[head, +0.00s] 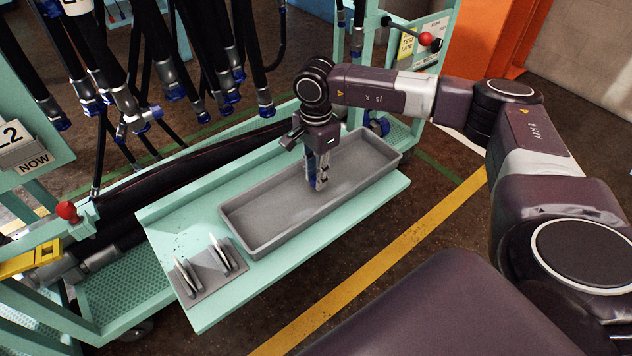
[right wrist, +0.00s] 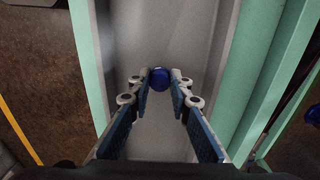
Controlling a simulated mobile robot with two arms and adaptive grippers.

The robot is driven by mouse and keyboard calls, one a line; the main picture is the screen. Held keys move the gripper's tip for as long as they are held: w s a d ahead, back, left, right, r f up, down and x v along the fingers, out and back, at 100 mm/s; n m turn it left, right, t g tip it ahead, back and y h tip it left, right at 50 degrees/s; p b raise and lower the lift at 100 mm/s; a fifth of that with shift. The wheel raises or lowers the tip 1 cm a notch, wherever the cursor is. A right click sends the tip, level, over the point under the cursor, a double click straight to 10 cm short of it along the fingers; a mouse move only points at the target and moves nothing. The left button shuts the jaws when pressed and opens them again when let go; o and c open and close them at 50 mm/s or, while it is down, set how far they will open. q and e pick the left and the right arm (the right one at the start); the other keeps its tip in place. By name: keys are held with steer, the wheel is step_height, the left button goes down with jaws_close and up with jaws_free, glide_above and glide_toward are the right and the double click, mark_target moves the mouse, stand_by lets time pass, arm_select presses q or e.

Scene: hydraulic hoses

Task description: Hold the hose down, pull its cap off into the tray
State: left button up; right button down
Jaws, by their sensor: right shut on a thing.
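My right gripper (head: 318,184) points down over the grey tray (head: 262,246), its fingertips inside the tray's outline near its right half. In the right wrist view, its fingers (right wrist: 160,88) are closed on a round blue cap (right wrist: 160,79), with the tray floor (right wrist: 165,135) below. I cannot tell how high the cap is above the floor. The tray otherwise looks empty. Several black hoses (head: 195,45) with metal ends and blue caps hang at upper left. More black hoses (head: 165,185) lie behind the tray. My left gripper is not in view.
The tray sits on a mint-green cart shelf (head: 160,235). A grey holder (head: 212,280) with pale upright pieces stands left of it. A red ball knob (head: 67,211) and yellow part (head: 28,260) are at far left. Another red knob (head: 426,39) is at upper right.

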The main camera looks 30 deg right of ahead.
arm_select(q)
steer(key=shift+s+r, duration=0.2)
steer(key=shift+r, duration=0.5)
arm_select(e)
steer(key=shift+f, duration=1.2)
steer(key=c, duration=1.8)
jaws_free()
steer(key=shift+f, duration=0.15)
steer(key=shift+o, duration=0.2)
steer(key=shift+r, duration=0.35)
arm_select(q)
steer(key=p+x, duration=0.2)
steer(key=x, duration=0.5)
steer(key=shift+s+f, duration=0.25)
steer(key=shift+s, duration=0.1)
arm_select(e)
step_height(320, 180, up, 12)
steer(key=shift+f, duration=0.15)
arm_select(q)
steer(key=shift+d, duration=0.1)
